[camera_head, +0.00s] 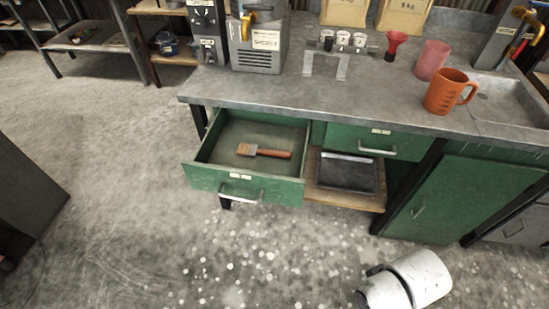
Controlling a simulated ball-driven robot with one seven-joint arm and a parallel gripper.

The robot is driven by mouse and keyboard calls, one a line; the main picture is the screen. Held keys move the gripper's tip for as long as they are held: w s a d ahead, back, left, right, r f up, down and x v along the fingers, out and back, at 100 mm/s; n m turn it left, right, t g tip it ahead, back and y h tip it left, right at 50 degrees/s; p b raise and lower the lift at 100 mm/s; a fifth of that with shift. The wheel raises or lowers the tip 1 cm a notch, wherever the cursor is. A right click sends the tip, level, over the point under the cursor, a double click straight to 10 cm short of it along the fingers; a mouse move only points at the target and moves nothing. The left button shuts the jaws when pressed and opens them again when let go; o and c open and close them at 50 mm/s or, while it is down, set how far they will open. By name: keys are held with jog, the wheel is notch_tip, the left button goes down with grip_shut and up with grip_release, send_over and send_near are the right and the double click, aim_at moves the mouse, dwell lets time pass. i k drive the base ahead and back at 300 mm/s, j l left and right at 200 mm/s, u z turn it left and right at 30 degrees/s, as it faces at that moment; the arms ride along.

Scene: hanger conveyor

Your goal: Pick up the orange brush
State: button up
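The brush (270,153) lies flat in the open green drawer (222,180) under the workbench, left of the picture's middle. My gripper is not in view; only a white part of my arm shows at the bottom right, well away from the brush.
The grey bench top (292,92) overhangs the drawer's back. An orange jug (441,93), a pink cup (431,60) and a red funnel (394,44) stand on it. A black tray (347,174) sits on a shelf right of the drawer. The floor in front is clear.

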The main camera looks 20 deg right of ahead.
aim_at(252, 150)
jog(key=j+z, duration=0.1)
jog(key=z, duration=1.45)
jog(key=j+z, duration=0.1)
jog(key=j, duration=0.7)
jog(key=k+j, duration=0.1)
jog(key=j, duration=0.75)
jog(key=k+j+z, duration=0.15)
jog(key=j, duration=0.65)
jog(key=i, duration=0.05)
